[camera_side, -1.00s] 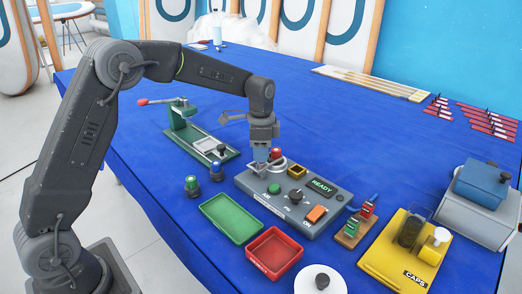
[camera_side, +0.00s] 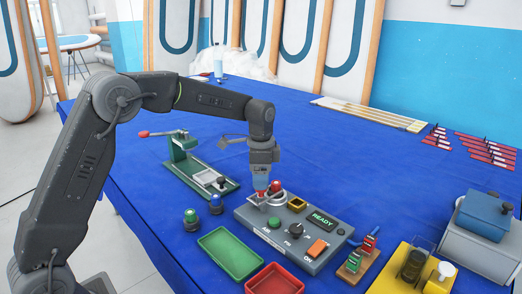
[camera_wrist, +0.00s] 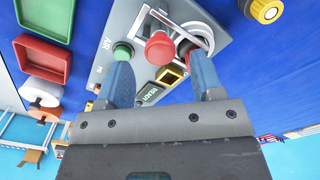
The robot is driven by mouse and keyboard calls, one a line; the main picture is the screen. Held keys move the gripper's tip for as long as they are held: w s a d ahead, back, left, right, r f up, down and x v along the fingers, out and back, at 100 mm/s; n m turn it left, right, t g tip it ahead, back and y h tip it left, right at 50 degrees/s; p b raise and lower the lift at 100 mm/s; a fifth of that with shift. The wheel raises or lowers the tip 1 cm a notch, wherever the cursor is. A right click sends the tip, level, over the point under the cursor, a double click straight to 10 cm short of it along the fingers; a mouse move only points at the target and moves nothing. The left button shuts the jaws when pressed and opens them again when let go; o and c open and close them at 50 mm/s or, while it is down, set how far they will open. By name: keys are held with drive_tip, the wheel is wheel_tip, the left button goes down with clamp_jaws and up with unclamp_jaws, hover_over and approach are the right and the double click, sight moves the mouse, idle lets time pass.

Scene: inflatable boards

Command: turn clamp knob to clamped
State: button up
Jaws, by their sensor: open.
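The grey control box (camera_side: 305,250) lies on the blue table in the side view. It carries a round black knob (camera_side: 295,229), whose label is too small to read and whose setting I cannot tell. A green button (camera_side: 274,222) is left of it, and a READY display (camera_side: 321,219) is to its right. My gripper (camera_side: 261,191) is above the box's far left end, beside a red mushroom button (camera_side: 275,187). In the wrist view, my gripper (camera_wrist: 163,68) is open and empty, with the red button (camera_wrist: 160,47) showing between and beyond its blue fingers. The black knob is not clearly visible there.
An orange switch (camera_side: 317,248) is on the box's near side. A green tray (camera_side: 230,258) and a red tray (camera_side: 274,281) stand in front. A green toggle-clamp fixture (camera_side: 190,160) is behind left. The table behind the box is mostly clear.

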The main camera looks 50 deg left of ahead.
wheel_tip(320, 180, up, 11)
idle(0.3)
drive_tip(key=shift+r, duration=0.1)
drive_tip(key=s+d+r+n+t, duration=0.1)
drive_tip(key=s+r+n, duration=0.1)
drive_tip(key=s, duration=0.6)
drive_tip(key=s+d+r+n+t, duration=0.2)
drive_tip(key=s+n, duration=0.1)
drive_tip(key=s, duration=0.4)
drive_tip(key=s+f+n+t, duration=0.1)
drive_tip(key=s+f+n, duration=0.1)
drive_tip(key=s, duration=0.5)
drive_tip(key=s+d+f+n+t, duration=0.1)
drive_tip(key=s+f+n, duration=0.1)
drive_tip(key=s+f, duration=0.2)
drive_tip(key=s, duration=0.3)
drive_tip(key=shift+s+d+f+t, duration=0.2)
drive_tip(key=shift+s+f+t, duration=0.1)
drive_tip(key=shift+s+f, duration=0.1)
